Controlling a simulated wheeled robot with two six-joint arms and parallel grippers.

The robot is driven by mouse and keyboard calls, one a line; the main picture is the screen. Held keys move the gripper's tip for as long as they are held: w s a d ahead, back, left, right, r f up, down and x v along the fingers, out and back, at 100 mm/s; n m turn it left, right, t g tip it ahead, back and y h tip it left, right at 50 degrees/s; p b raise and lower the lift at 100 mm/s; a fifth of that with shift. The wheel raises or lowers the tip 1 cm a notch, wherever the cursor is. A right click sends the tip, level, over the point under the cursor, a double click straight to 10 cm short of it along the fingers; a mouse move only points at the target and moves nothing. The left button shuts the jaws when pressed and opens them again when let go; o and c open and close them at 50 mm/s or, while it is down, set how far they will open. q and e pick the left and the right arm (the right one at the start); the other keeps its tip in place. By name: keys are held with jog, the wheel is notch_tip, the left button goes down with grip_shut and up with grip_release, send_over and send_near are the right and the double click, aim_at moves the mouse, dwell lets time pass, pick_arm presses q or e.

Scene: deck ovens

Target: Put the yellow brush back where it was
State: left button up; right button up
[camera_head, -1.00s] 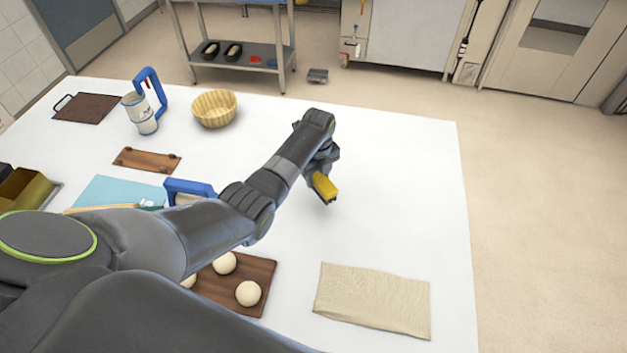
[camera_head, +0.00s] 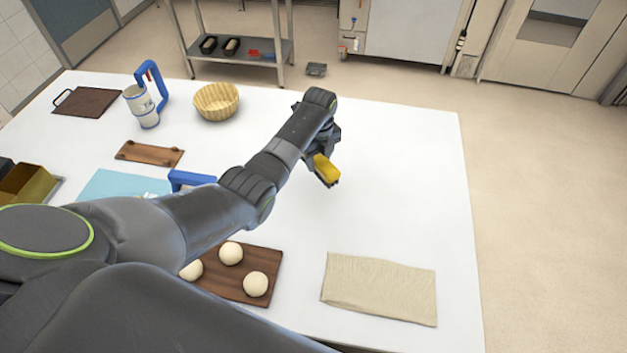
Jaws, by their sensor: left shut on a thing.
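The yellow brush (camera_head: 327,170) is in my left gripper (camera_head: 322,152), over the white table (camera_head: 410,190) right of its middle. The gripper is shut on it, and the fingers are mostly hidden behind the wrist. The brush's dark underside faces down. I cannot tell whether it touches the table or hangs just above it. My right gripper is not in view.
A wicker basket (camera_head: 216,102), a white and blue jug (camera_head: 141,106) and a small wooden board (camera_head: 150,153) stand at the left back. A dough board (camera_head: 262,258) and a folded cloth (camera_head: 380,288) lie in front. The table's right side is clear.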

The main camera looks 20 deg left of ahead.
pick_arm(q)
jog(key=s+a+r+n+b, duration=0.1)
jog(key=s+a+n+b, duration=0.15)
jog(key=a, duration=0.35)
jog(key=s+a+n+b, duration=0.2)
jog(key=a+b, duration=0.2)
jog(key=a, duration=0.3)
notch_tip(320, 180, down, 4)
jog(key=shift+s+d+p, duration=0.1)
jog(key=shift+d+p, duration=0.05)
jog(key=shift+p, duration=0.55)
notch_tip(320, 180, down, 5)
jog(key=shift+r+p, duration=0.2)
jog(key=shift+p, duration=0.15)
jog(key=shift+f, duration=0.2)
jog(key=shift+f, duration=0.15)
jog(key=o, duration=0.9)
jog(key=shift+o, duration=0.2)
